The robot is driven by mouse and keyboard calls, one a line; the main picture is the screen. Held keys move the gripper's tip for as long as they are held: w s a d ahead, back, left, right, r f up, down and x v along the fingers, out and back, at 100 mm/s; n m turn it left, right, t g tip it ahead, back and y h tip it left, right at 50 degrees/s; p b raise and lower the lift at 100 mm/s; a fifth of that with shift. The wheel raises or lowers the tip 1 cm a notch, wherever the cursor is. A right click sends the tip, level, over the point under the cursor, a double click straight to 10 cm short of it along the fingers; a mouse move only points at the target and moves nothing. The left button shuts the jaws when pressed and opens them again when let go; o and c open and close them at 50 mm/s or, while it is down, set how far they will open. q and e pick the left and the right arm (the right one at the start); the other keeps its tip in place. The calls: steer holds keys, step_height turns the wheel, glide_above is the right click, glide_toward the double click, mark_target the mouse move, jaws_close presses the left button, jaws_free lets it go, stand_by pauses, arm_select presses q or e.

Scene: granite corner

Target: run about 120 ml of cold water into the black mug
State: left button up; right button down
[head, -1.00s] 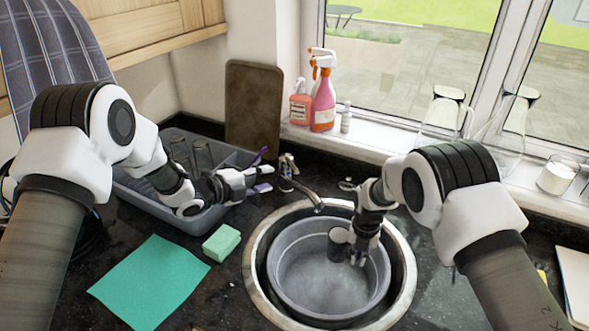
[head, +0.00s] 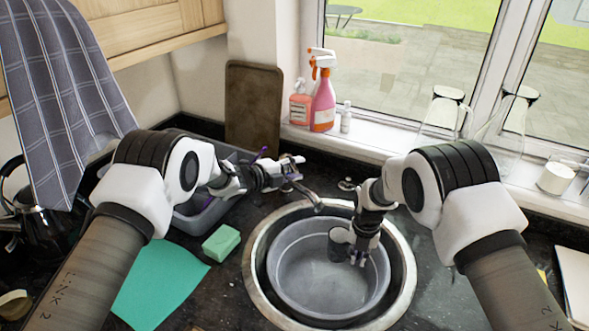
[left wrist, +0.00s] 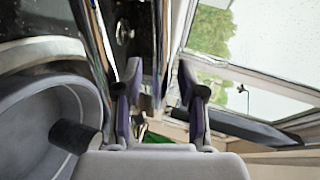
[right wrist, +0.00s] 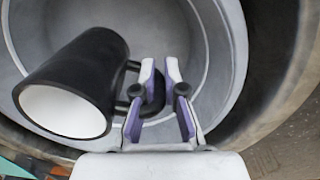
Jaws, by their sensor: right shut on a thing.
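The tap (head: 308,193) is a metal spout reaching over the basin's back edge; no water stream is visible. My left gripper (head: 298,167) is at the tap's top. In the left wrist view its fingers (left wrist: 160,95) are apart, with metal tap parts close by; contact cannot be told.
A dish rack (head: 195,215) stands behind my left arm. A green sponge (head: 221,243) and teal cloth (head: 160,285) lie left of the sink. A kettle (head: 45,225) is at far left.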

arm_select(q)
jaws_close()
steer(key=shift+w+a+r+n+g, duration=0.1)
steer(key=shift+w+r+n+g, duration=0.2)
steer(key=shift+r, duration=0.25)
steer(key=shift+w+a+r+n+g, duration=0.1)
steer(key=shift+r+n+g, duration=0.1)
steer(key=shift+r+n, duration=0.25)
steer(key=shift+w+a+r+n+g, duration=0.15)
steer(key=shift+w+r+n+g, duration=0.15)
steer(key=shift+r+n+g, duration=0.25)
jaws_free()
steer(key=v, duration=1.2)
steer(key=shift+f, duration=0.1)
